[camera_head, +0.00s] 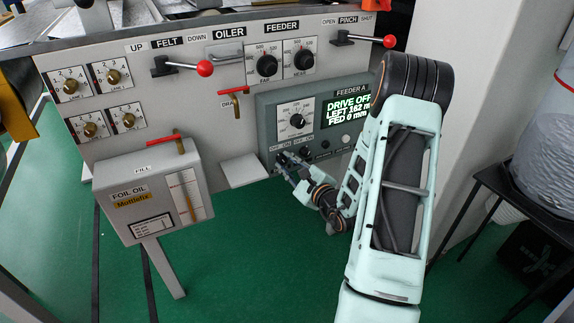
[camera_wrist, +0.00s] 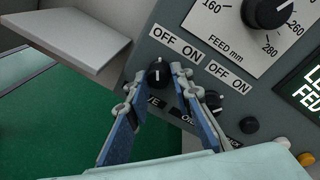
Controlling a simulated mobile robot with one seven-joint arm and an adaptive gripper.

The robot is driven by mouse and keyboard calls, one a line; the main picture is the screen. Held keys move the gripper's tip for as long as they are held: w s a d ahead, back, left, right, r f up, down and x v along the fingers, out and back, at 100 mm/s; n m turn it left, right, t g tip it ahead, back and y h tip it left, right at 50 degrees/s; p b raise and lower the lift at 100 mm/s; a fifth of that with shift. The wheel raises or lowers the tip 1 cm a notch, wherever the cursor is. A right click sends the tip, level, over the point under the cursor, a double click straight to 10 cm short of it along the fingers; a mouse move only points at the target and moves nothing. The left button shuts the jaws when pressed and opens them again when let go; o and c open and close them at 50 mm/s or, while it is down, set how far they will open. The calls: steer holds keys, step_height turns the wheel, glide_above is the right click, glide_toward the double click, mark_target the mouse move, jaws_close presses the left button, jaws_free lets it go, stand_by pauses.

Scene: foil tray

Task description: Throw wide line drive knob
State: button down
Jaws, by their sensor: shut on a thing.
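The drive knob (camera_wrist: 158,75) is a small black rotary knob under an OFF ON label on the grey FEEDER A panel (camera_head: 265,115). Its lower label is partly hidden by my fingers. Its white pointer line shows on its face, roughly upright in the wrist view. My gripper (camera_wrist: 156,78) has one finger on each side of this knob and is shut on it. In the head view my gripper (camera_head: 283,160) is at the panel's lower left. The green display (camera_head: 347,107) reads DRIVE OFF, with LEFT and FED lines, partly covered by my arm.
A second OFF ON knob (camera_wrist: 213,101) sits close to the right finger. A large FEED mm dial (camera_head: 297,121) is above. Red-ended levers (camera_head: 205,68) stick out above.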

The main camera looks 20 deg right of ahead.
steer(key=shift+d, duration=0.1)
stand_by(0.3)
steer(key=c, duration=1.7)
jaws_free()
steer(key=s, duration=0.4)
steer(key=s+r, duration=0.1)
steer(key=s, duration=0.3)
steer(key=s+d, duration=0.1)
steer(key=s, duration=0.3)
steer(key=shift+r, duration=0.25)
steer(key=shift+w, duration=0.1)
